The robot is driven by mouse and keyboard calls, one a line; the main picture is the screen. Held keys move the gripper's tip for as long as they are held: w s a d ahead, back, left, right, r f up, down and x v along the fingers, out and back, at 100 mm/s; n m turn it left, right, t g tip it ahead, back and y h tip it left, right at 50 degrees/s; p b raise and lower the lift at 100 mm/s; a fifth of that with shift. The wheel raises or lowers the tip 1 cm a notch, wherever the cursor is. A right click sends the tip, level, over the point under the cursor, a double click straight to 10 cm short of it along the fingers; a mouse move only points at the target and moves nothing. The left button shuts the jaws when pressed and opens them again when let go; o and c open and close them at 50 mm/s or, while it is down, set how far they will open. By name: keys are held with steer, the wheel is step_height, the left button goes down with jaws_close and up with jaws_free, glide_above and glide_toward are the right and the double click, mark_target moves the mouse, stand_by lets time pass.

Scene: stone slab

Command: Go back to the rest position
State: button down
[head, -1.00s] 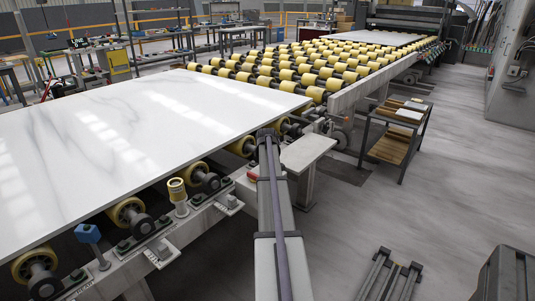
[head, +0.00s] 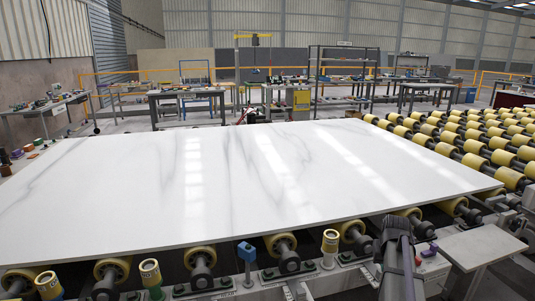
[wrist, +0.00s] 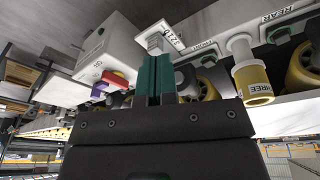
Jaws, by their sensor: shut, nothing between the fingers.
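My gripper (wrist: 154,80) shows in the wrist view as two teal fingers pressed together, with nothing between them. Its dark body fills the lower middle of that view. In the head view my arm shows at the lower right, in front of the conveyor edge; the fingers cannot be made out there. The white veined stone slab (head: 230,185) lies flat on the rollers, apart from my arm.
Along the near rail are yellow-topped cylinders (head: 330,246), one marked THREE (wrist: 252,83), and a blue block on a post (head: 246,254). A red piece (wrist: 117,81) and a purple piece (wrist: 98,90) sit by a pale box (wrist: 108,50). Yellow rollers (head: 475,145) continue right.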

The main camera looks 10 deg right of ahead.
steer(key=s+a+r+n+p, duration=0.1)
steer(key=s+a+r+p, duration=0.1)
steer(key=a, duration=1)
steer(key=s+a+r+n+g+y+p, duration=0.1)
steer(key=s+a+r+n+p, duration=0.1)
steer(key=a, duration=1)
steer(key=s+a+r+n+p, duration=0.2)
steer(key=s+a+r+p, duration=0.1)
steer(key=a, duration=0.9)
steer(key=shift+s+a+r+g+y+p, duration=0.35)
steer(key=shift+s+r, duration=0.5)
steer(key=shift+s, duration=0.35)
steer(key=c, duration=1.8)
jaws_free()
